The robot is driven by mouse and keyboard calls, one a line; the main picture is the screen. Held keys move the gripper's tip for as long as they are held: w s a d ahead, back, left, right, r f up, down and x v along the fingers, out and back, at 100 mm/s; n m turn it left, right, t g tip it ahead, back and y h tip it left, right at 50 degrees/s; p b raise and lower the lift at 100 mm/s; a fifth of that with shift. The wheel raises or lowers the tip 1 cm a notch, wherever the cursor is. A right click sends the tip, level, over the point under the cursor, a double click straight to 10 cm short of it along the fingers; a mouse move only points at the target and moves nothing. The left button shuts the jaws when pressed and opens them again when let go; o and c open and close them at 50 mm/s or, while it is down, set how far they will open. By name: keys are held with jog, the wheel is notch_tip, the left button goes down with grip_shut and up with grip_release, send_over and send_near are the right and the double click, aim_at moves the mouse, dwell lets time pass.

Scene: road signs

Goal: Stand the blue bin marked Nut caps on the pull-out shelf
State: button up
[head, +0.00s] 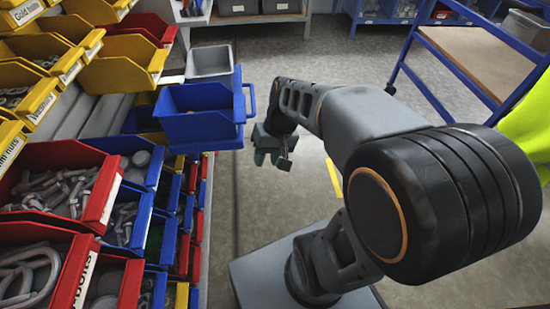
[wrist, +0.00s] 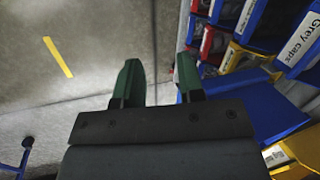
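A blue open bin (head: 195,128) juts out from the rack of bins, left of my gripper in the head view. A blue handle-like loop stands at its right side. Its marking is not readable, so I cannot tell whether it is the Nut caps bin or part of the pull-out shelf. My gripper (head: 273,158) hangs to its right, apart from it. In the wrist view my gripper (wrist: 159,82) has its two green fingers spread with only floor between them. A blue surface (wrist: 255,108) lies close beside the right finger. No Nut caps label is readable.
Red bins (head: 65,180) and yellow bins (head: 125,62) of hardware fill the rack at left. A grey bin (head: 209,62) stands behind the blue one. A Grey caps bin (wrist: 300,42) shows at right. A blue-framed cart (head: 485,60) stands far right. Floor is clear behind my arm.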

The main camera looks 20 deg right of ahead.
jog(key=t+h, duration=0.1)
jog(key=s+t+h, duration=0.1)
jog(key=s+d+n+t+h, duration=0.1)
jog(key=shift+s+r+h, duration=0.2)
jog(key=shift+r+h, duration=0.1)
jog(key=shift+r, duration=0.05)
jog(key=shift+r, duration=0.1)
